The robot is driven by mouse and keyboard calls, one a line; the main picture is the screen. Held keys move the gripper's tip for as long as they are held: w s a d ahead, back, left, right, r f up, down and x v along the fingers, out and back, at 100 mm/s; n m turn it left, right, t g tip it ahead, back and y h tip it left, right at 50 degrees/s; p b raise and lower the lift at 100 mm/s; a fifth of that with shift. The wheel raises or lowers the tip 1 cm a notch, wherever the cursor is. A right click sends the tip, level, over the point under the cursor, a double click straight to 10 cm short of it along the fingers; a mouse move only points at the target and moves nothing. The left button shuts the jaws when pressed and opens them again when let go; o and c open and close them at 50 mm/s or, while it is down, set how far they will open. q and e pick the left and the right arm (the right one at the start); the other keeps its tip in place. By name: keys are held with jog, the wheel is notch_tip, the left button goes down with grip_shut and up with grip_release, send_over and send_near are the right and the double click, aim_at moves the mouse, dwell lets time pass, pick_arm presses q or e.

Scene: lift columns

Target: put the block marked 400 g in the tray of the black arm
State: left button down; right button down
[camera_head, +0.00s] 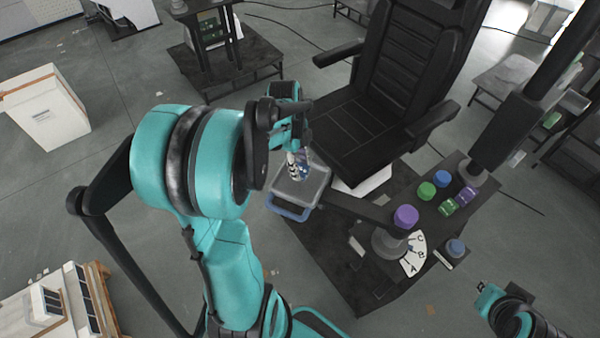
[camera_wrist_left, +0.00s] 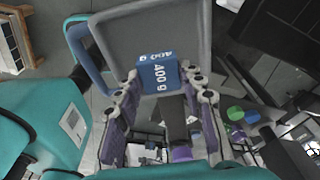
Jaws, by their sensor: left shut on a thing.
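The blue block marked 400 g (camera_wrist_left: 158,76) is between the purple-padded fingers of my left gripper (camera_wrist_left: 160,100), which is shut on it. In the head view my left gripper (camera_head: 299,165) is over the grey tray (camera_head: 312,190) at the end of the black arm (camera_head: 360,209). The tray fills the top of the left wrist view (camera_wrist_left: 125,35), and its visible floor is bare. I cannot tell whether the block touches the tray. My right gripper (camera_head: 484,290) is low at the right, and its fingers are too small to read.
A purple knob (camera_head: 405,216) tops the black arm's pivot, beside a white dial lettered A, B, C (camera_head: 417,254). Green, blue and purple pieces (camera_head: 442,180) stand on the dark stand to the right. A black chair (camera_head: 385,110) is behind the tray.

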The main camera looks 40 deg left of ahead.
pick_arm(q)
jog(key=shift+f, duration=1.95)
jog(key=shift+b, duration=0.3)
jog(key=shift+f, duration=0.15)
jog(key=c, duration=0.9)
grip_release()
